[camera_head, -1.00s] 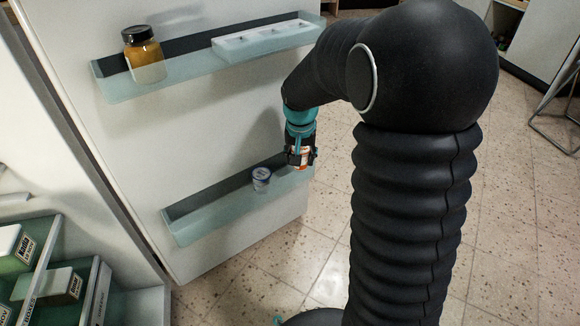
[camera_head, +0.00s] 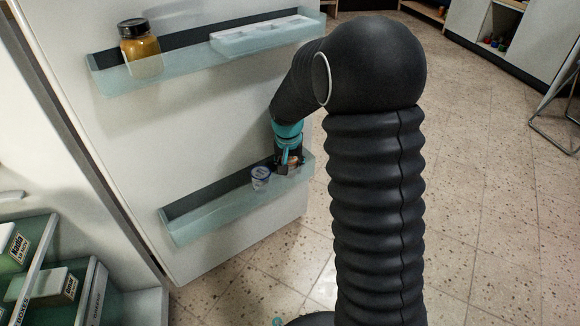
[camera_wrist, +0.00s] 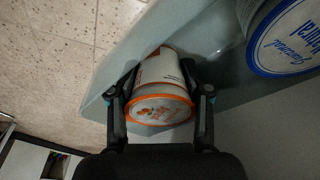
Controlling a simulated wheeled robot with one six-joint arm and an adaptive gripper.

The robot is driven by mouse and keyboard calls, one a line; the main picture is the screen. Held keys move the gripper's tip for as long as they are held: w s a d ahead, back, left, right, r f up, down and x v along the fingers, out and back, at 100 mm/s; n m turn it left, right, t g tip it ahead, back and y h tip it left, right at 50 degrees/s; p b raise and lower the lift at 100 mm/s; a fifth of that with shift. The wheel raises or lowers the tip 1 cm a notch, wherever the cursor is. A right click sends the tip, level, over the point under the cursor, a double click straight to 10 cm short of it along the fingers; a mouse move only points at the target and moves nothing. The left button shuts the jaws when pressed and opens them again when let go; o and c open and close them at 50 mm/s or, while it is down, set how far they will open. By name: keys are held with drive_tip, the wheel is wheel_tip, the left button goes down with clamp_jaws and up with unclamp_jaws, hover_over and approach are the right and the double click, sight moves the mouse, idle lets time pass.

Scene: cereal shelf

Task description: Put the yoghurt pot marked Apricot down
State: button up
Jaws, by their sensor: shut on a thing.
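My gripper (camera_head: 289,166) is low at the right end of the lower door shelf (camera_head: 185,228). It is shut on a white yoghurt pot with an orange rim (camera_wrist: 160,108), one finger on each side in the wrist view. The lid print is too small to read surely. In the wrist view the pot is at the shelf's end, close to its clear front wall. I cannot tell whether its base touches the shelf floor. A second pot, with a blue rim (camera_wrist: 287,40), stands beside it; it also shows in the head view (camera_head: 260,178), left of my gripper.
The upper door shelf (camera_head: 185,66) holds a jar with a dark lid (camera_head: 139,42) and a white tray (camera_head: 258,36). The lower shelf is empty left of the blue-rimmed pot. Labelled boxes (camera_head: 50,288) stand on shelves at lower left.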

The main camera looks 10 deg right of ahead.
drive_tip(key=shift+f, duration=0.2)
drive_tip(key=o, duration=1)
drive_tip(key=shift+r, duration=0.1)
drive_tip(key=shift+c, duration=0.2)
